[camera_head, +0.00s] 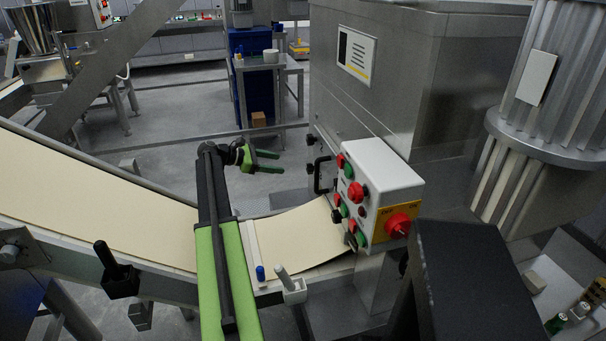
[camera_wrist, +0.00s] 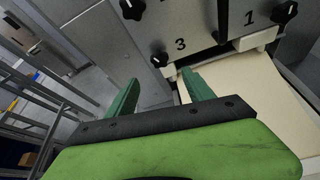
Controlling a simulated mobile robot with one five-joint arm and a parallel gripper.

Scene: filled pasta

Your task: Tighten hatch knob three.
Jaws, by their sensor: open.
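Hatch knob three (camera_wrist: 160,59) is a small black star knob with a white centre, below and left of the printed number 3 in the wrist view. It sits on the lower left of the grey hatch plate (camera_wrist: 202,51). My gripper (camera_wrist: 160,77) is open and empty, its two green fingers apart and pointing toward this knob without visible contact. In the head view, my gripper (camera_head: 280,162) is to the left of the steel machine's hatch side. Small black knobs show there, but I cannot tell which is knob three.
Another black knob (camera_wrist: 132,8) is above knob three, and one more (camera_wrist: 284,12) is by the number 1. A black handle (camera_head: 321,175) stands out from the hatch. A control box (camera_head: 376,170) with red and green buttons is to its right. A cream dough sheet (camera_head: 90,195) lies on the conveyor.

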